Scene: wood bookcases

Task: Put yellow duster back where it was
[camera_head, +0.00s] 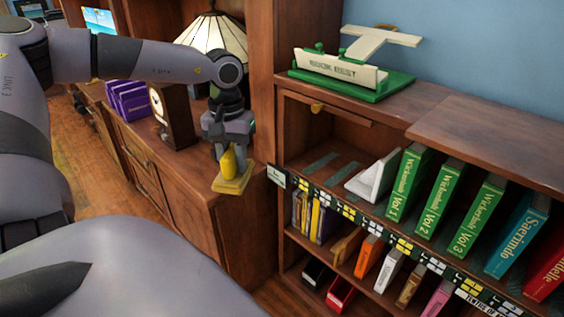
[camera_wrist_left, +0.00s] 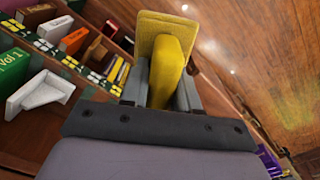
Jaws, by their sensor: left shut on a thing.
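The yellow duster (camera_head: 231,180) has an upright yellow handle on a flat square pad. My left gripper (camera_head: 228,150) is shut on its handle and holds it in the air, pad downward, in front of the cabinet on the left side of the bookcase. In the left wrist view the duster (camera_wrist_left: 168,45) sits between the two grey fingers (camera_wrist_left: 163,85), its pad at the far end. The duster appears clear of the shelves. My right gripper is not in view.
The right bookcase's upper shelf holds a white bookend (camera_head: 375,178) and green volumes (camera_head: 410,182), with bare room left of the bookend. A green-based sign (camera_head: 350,78) stands on top. A lamp (camera_head: 213,38), a clock (camera_head: 172,112) and purple books (camera_head: 130,100) stand on the left cabinet.

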